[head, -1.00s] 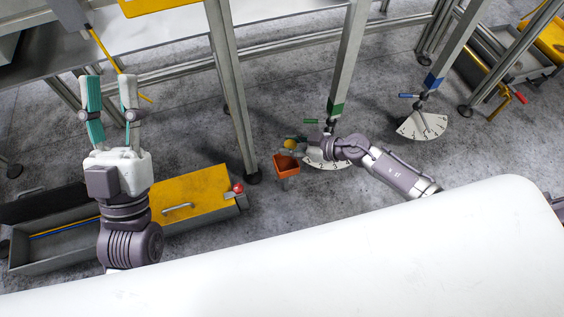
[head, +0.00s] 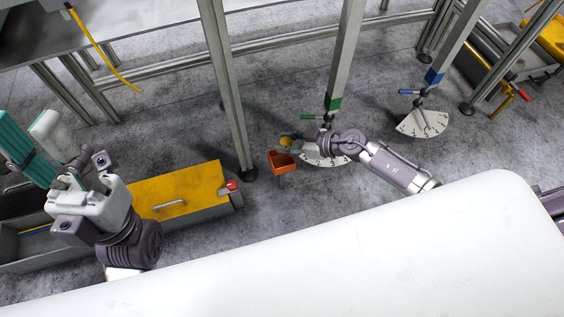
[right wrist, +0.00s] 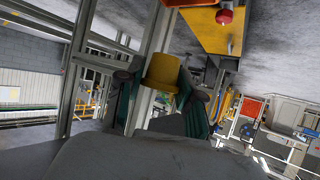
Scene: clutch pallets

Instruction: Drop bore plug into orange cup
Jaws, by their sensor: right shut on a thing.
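The yellow bore plug (right wrist: 162,72) is between the teal finger pads of my right gripper (right wrist: 158,92) in the right wrist view. In the head view the plug (head: 286,141) is a small yellow spot at that gripper's tip. The orange cup (head: 281,162) stands on a thin post just below the plug in the picture; the plug looks outside it, close to its upper rim. The height between them cannot be told. My left gripper (head: 35,148) is at the far left, its fingers apart and nothing seen between them.
A dial plate (head: 325,161) lies partly behind my right gripper, under a post with a green band (head: 334,104). A second dial (head: 423,123) is to the right. A yellow-lidded box (head: 180,190) with a red knob (head: 232,185) is left of the cup. A metal post (head: 230,90) stands between.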

